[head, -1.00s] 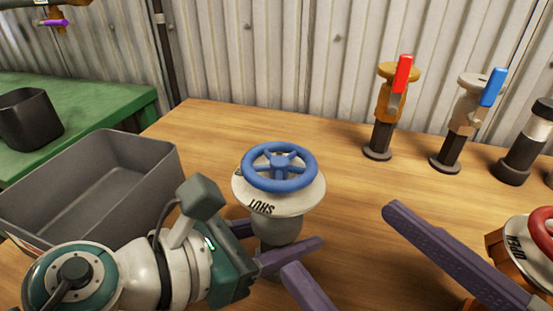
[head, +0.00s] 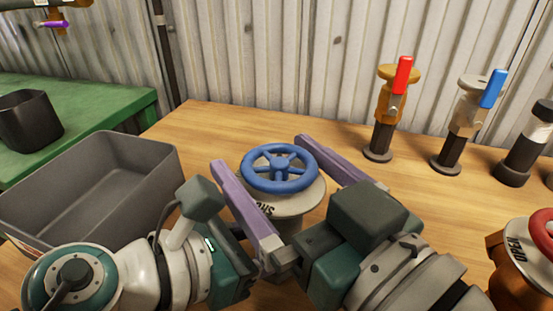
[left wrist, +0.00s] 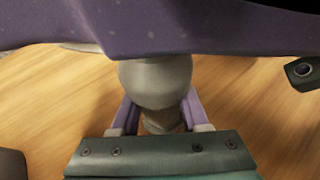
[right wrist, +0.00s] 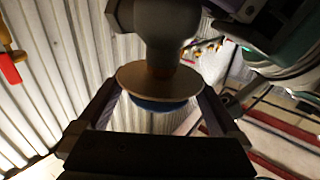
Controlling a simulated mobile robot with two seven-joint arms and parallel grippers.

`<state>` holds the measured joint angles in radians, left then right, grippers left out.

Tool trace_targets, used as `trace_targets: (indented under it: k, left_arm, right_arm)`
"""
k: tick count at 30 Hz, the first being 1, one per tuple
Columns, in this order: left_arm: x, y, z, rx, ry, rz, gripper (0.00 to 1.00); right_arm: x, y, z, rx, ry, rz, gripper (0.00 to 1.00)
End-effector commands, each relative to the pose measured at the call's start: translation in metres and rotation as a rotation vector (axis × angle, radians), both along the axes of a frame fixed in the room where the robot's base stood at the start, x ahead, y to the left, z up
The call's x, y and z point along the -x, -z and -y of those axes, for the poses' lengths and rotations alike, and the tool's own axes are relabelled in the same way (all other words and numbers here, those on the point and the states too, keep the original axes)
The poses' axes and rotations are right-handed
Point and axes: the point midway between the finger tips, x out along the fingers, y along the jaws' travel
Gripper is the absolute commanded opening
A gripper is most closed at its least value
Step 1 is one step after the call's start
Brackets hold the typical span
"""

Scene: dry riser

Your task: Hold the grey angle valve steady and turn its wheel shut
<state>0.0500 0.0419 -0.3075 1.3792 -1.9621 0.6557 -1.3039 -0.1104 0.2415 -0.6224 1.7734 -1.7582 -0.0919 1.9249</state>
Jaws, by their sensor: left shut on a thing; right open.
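The grey angle valve (head: 290,222) stands on the wooden bench, with a round pale plate marked SHUT and a blue wheel (head: 279,169) on top. My left gripper (left wrist: 155,115) is shut on the valve's grey body, below the plate; the right gripper hides this in the head view. The body also shows in the left wrist view (left wrist: 155,80). My right gripper (head: 262,150) is open, its purple fingers on either side of the blue wheel. In the right wrist view the wheel (right wrist: 160,105) sits between the fingers; I cannot tell whether they touch it.
A grey open bin (head: 95,185) stands left of the valve. A valve with a red wheel (head: 541,235) is at the right edge. Red-handled (head: 402,75) and blue-handled (head: 492,88) valves stand at the back right. The bench between is clear.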

Motion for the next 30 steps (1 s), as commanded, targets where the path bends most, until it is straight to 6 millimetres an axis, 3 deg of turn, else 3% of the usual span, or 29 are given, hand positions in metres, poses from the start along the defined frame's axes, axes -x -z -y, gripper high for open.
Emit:
trace_targets:
  k: [5,23,30]
  left_arm:
    - [-0.0008,-0.0016,0.0004,0.003,-0.001,0.003,0.00]
    - [-0.0008,-0.0015,0.0003,0.003,-0.001,0.003,0.00]
    - [-0.0008,-0.0014,0.0003,0.003,-0.001,0.001,0.00]
  right_arm:
    - [0.0000,-0.0002,0.0002,0.001,0.000,0.001,0.98]
    - [0.0003,-0.0002,0.0002,0.001,0.000,0.001,0.30]
    - [0.0006,-0.0015,-0.0012,-0.008,0.063,0.002,0.29]
